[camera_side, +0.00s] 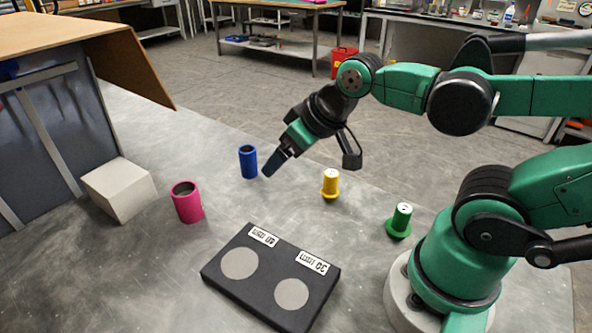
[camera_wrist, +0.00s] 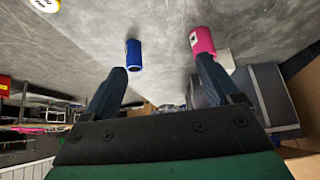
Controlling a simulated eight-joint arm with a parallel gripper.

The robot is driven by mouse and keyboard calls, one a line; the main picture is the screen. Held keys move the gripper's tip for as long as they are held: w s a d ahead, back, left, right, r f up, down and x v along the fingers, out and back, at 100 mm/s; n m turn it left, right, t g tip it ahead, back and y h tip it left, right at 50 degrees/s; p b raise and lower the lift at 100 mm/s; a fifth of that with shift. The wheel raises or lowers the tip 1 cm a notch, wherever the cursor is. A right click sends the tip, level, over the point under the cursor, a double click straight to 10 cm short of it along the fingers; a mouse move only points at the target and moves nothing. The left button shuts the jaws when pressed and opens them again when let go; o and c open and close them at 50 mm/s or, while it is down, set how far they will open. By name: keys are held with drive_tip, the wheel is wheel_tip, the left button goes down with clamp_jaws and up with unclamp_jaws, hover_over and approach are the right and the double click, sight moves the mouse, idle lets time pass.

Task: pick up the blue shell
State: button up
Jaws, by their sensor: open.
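The blue shell (camera_side: 248,161) is an upright, hollow cylinder on the grey table, left of my gripper in the side view. My gripper (camera_side: 270,172) is open and empty, tilted down toward the table close to the shell's right side, apart from it as far as I can tell. In the wrist view the blue shell (camera_wrist: 133,55) shows beyond the fingertips, near the left finger. Both fingers of my gripper (camera_wrist: 162,72) are spread with nothing between them.
A pink shell (camera_side: 187,201) stands left, near a pale block (camera_side: 119,189). A yellow flanged piece (camera_side: 330,184) and a green one (camera_side: 400,220) stand to the right. A black board (camera_side: 262,284) with two grey discs lies in front. The table around the blue shell is clear.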

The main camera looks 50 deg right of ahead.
drive_tip(key=w+n+g+y, duration=0.2)
drive_tip(key=w+y, duration=0.1)
drive_tip(key=w, duration=0.3)
drive_tip(key=n+y, duration=0.6)
drive_tip(key=n, duration=0.1)
hover_over(241, 156)
drive_tip(key=s+d, duration=0.1)
drive_tip(key=s, duration=0.1)
drive_tip(key=f, duration=0.4)
drive_tip(key=shift+w+d+f, duration=0.1)
drive_tip(key=shift+w+f, duration=0.1)
drive_tip(key=d+f+n+y, duration=0.1)
drive_tip(key=d+f+n, duration=0.1)
drive_tip(key=d+f+n+y, duration=0.1)
drive_tip(key=f+y, duration=0.1)
drive_tip(key=shift+w+d+f+n, duration=0.1)
drive_tip(key=shift+d+f+n, duration=0.2)
drive_tip(key=shift+d+n, duration=0.1)
drive_tip(key=shift+t, duration=0.3)
drive_tip(key=shift+x, duration=2.8)
clamp_jaws()
